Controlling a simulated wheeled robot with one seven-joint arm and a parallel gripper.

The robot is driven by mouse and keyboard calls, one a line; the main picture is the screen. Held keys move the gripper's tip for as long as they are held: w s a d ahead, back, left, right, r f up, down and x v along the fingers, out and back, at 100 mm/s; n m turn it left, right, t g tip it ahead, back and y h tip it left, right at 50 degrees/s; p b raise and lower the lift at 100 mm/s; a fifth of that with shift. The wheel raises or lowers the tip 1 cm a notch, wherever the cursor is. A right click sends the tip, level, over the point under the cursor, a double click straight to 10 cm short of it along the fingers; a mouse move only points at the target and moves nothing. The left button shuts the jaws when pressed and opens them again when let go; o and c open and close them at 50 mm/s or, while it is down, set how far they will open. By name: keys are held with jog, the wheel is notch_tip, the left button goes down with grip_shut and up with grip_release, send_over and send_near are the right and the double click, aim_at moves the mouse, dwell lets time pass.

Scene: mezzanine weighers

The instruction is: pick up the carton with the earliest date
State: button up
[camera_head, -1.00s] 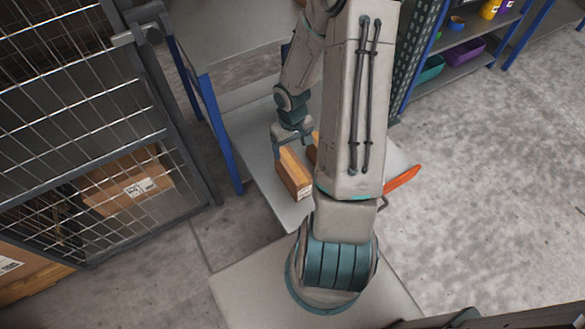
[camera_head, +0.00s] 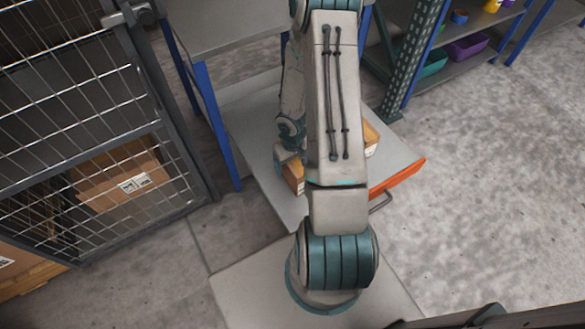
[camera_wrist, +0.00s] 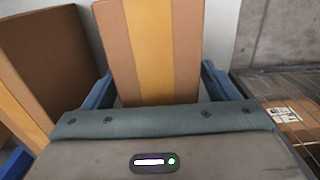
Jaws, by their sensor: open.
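A brown carton with a yellow stripe (camera_wrist: 152,50) stands in the middle of the wrist view. My gripper (camera_wrist: 158,88) is open, with one blue finger to each side of this carton's near end; I cannot tell whether they touch it. A second brown carton (camera_wrist: 62,55) with a yellowish band stands to the left. In the head view a carton (camera_head: 293,176) shows left of my arm, by my gripper (camera_head: 284,160), and another carton (camera_head: 371,138) shows right of it. My arm hides much of both. No date is readable.
The cartons stand on a grey platform (camera_head: 245,120) with an orange edge (camera_head: 398,178). A wire cage (camera_head: 85,110) with a labelled cardboard box (camera_head: 120,175) is at the left. Shelving (camera_head: 465,62) with bins is at the upper right. The concrete floor at right is clear.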

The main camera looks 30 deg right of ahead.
jog(key=c, duration=1.4)
